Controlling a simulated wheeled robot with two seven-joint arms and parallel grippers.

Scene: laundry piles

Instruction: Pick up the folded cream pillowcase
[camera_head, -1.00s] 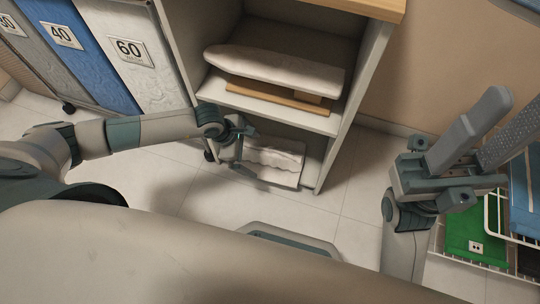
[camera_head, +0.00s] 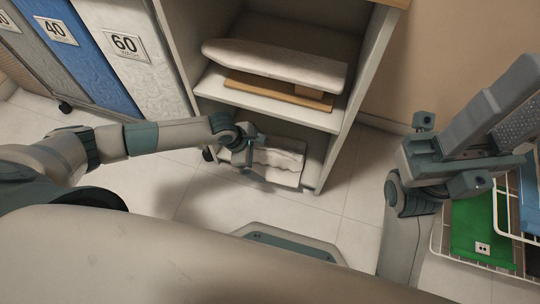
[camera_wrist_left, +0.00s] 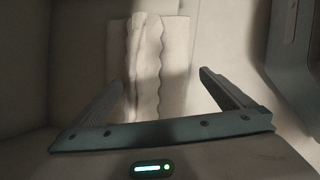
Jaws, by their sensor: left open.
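The folded cream pillowcase (camera_head: 278,160) lies flat on the bottom shelf of the cabinet, its wavy edge showing. In the left wrist view the pillowcase (camera_wrist_left: 158,55) lies ahead of my left gripper (camera_wrist_left: 163,82), with a shadow across its lower part. The gripper's two fingers are spread apart with nothing held between them. In the head view my left gripper (camera_head: 243,157) is at the left end of the pillowcase and hides part of it; contact cannot be told. My right gripper (camera_head: 518,100) is raised at the right, its fingers apart and empty.
A shelf (camera_head: 285,103) above holds a padded ironing board (camera_head: 275,65) on a wooden base. The cabinet side (camera_head: 355,95) bounds the opening on the right. Numbered laundry bins (camera_head: 130,55) stand left. A wire rack (camera_head: 465,262) with green cloth (camera_head: 475,225) is at the right.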

